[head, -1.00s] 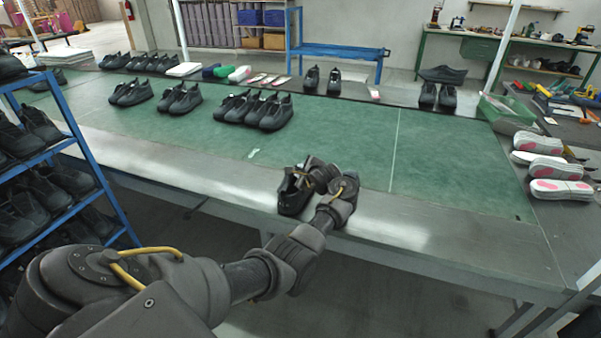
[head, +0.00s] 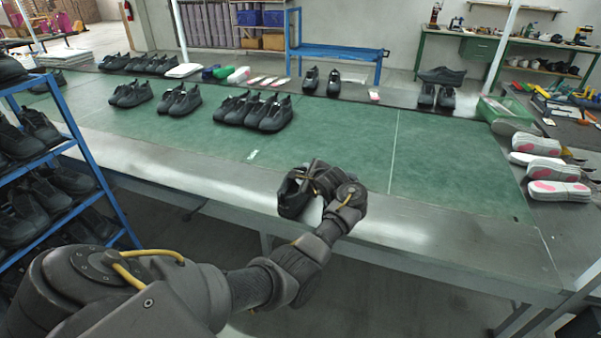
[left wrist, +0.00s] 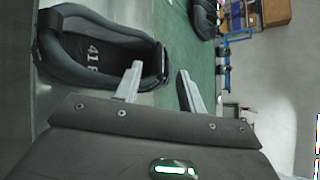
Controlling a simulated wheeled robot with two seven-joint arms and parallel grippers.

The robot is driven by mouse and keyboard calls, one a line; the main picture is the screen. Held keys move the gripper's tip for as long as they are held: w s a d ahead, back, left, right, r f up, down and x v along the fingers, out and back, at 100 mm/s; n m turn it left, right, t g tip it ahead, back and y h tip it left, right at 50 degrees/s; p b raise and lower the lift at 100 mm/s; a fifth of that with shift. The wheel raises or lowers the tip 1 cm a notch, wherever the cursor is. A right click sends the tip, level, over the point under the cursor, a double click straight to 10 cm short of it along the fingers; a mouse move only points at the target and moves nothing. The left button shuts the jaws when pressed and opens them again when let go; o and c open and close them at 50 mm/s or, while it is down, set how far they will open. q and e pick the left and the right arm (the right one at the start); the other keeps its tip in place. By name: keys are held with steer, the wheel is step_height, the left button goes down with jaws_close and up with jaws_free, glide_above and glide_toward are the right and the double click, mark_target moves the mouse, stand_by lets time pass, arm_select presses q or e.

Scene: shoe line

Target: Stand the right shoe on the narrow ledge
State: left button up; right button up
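A black shoe (head: 291,200) stands upright on the bare metal strip (head: 420,236) along the near edge of the table. In the left wrist view the shoe (left wrist: 75,65) shows its open top and an insole mark that starts with 41. My left gripper (head: 312,178) is at the shoe's heel end, partly hiding it in the head view. In the left wrist view its fingers (left wrist: 160,76) are apart, one over the shoe's opening and one beyond the heel. I cannot tell whether they touch it. My right gripper is not in view.
Several black shoes (head: 252,112) stand in pairs on the green mat (head: 330,135). A blue rack (head: 98,170) with shoes is at the left. Pale soles (head: 558,190) lie at the right. The mat between is mostly clear.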

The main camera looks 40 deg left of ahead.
arm_select(q)
steer(key=p+v, duration=0.1)
steer(key=v, duration=0.7)
steer(key=shift+p, duration=0.3)
